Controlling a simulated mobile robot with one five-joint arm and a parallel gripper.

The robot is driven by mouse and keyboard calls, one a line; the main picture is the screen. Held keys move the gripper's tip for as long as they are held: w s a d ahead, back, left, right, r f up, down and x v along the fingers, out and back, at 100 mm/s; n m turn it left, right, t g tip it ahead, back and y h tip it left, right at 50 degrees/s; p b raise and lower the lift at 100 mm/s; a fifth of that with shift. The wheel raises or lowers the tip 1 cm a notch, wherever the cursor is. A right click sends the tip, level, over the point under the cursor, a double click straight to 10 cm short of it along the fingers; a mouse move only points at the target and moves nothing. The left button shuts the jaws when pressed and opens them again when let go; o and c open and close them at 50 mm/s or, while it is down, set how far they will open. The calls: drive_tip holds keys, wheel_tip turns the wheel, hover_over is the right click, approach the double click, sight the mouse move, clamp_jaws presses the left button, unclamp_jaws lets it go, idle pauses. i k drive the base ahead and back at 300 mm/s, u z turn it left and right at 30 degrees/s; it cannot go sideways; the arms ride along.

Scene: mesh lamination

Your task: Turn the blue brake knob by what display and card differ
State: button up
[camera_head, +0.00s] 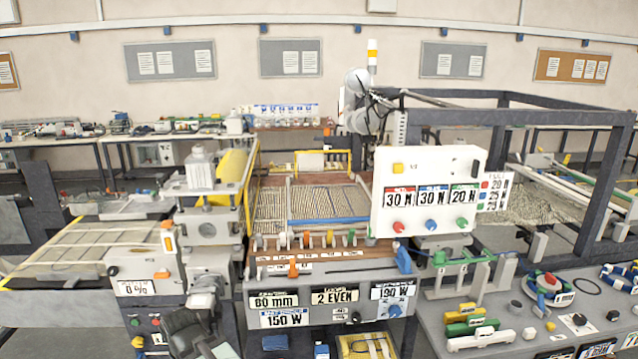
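A white panel (425,166) shows three displays: 30 N under a red label, 30 N under a blue label, 20 N under a green label. The blue knob (431,225) is below the middle display (432,197), between a red knob (398,227) and a green knob (461,224). A card (496,191) at the panel's right edge has three coloured marks with values. The top one looks like 20 N; the lower ones are too small to read surely. A dark grey part at the bottom left seems to be my gripper (197,333), well away from the blue knob. Its jaws are unclear.
Below the panel a bench front (330,305) carries signs and another blue knob (395,310). A grey table (530,330) at the right holds coloured parts. A dark frame (520,115) stands behind the panel. A yellow roller machine (215,205) stands at the left.

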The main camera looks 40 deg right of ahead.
sight(431, 225)
drive_tip(key=z, duration=1.9)
